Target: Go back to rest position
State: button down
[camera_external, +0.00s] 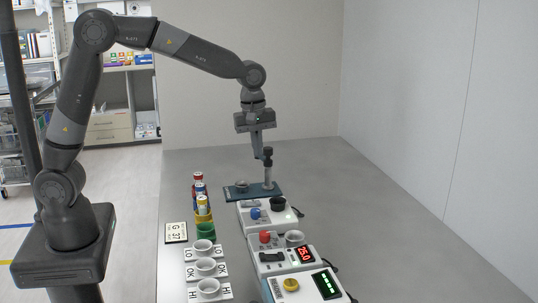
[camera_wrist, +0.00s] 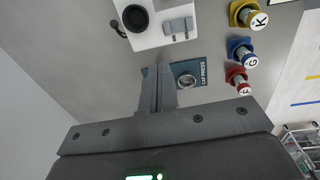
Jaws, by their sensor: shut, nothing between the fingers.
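My gripper (camera_external: 266,156) hangs pointing down at the far end of the grey table, close to the post of the cap press (camera_external: 264,189). In the wrist view my gripper (camera_wrist: 157,70) is shut and empty, its fingers together over part of the cap press plate (camera_wrist: 204,67), which carries the words CAP PRESS. A small round metal seat (camera_external: 241,184) sits on the plate, left of the post; it also shows in the wrist view (camera_wrist: 187,81). My arm reaches out from the left, bent high above the table.
Capped vials (camera_external: 200,188) stand in a row left of the press. A green cup (camera_external: 205,231), white cups on labelled cards (camera_external: 207,265) and a G 37 card (camera_external: 176,232) are nearer. Devices with knobs and displays (camera_external: 288,258) line the middle. The table's right side is bare, beside a wall.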

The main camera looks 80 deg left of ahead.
jog(key=s+r+m+t, duration=0.1)
jog(key=s+r+m, duration=0.4)
jog(key=s+r, duration=0.3)
jog(key=s+d+m+t, duration=0.1)
jog(key=s+m+t, duration=0.2)
jog(key=s+m, duration=1)
jog(key=s, duration=1)
jog(key=shift+s+d+f+t, duration=0.2)
jog(key=shift+d+f+t, duration=0.05)
jog(key=shift+f+t, duration=0.05)
jog(key=c, duration=2.1)
grip_release()
